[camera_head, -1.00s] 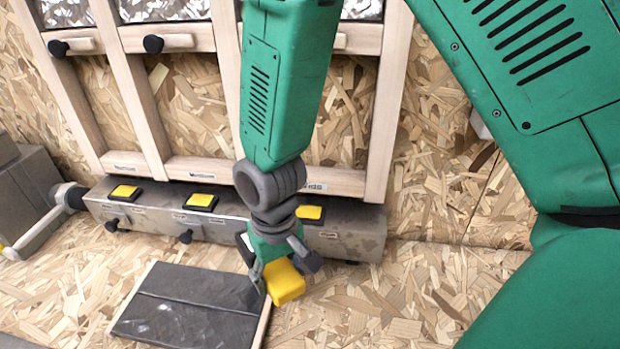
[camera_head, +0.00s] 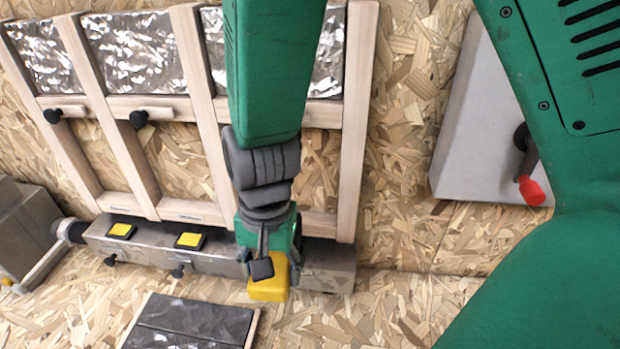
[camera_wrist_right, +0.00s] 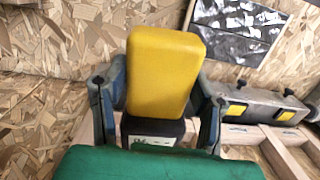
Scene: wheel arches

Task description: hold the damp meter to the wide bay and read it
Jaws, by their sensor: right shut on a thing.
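The damp meter, a yellow block with a dark end, is held in my right gripper in the head view (camera_head: 265,284); it also shows in the right wrist view (camera_wrist_right: 165,75). My right gripper (camera_head: 268,264) is shut on it, with a finger on each side in the right wrist view (camera_wrist_right: 158,100). The pale wooden frame has several bays. The rightmost bay (camera_head: 318,150) looks widest; my arm hides part of it. The meter is in front of the grey box below this bay, apart from the bay's board. My left gripper is not in view.
The long grey box (camera_head: 320,270) with yellow-topped switches runs along the frame's foot. A dark panel (camera_head: 190,325) lies on the chipboard in front. A grey cabinet (camera_head: 480,130) with a red-tipped handle (camera_head: 531,190) is on the wall at right. Silvery foil (camera_head: 130,50) fills the upper bays.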

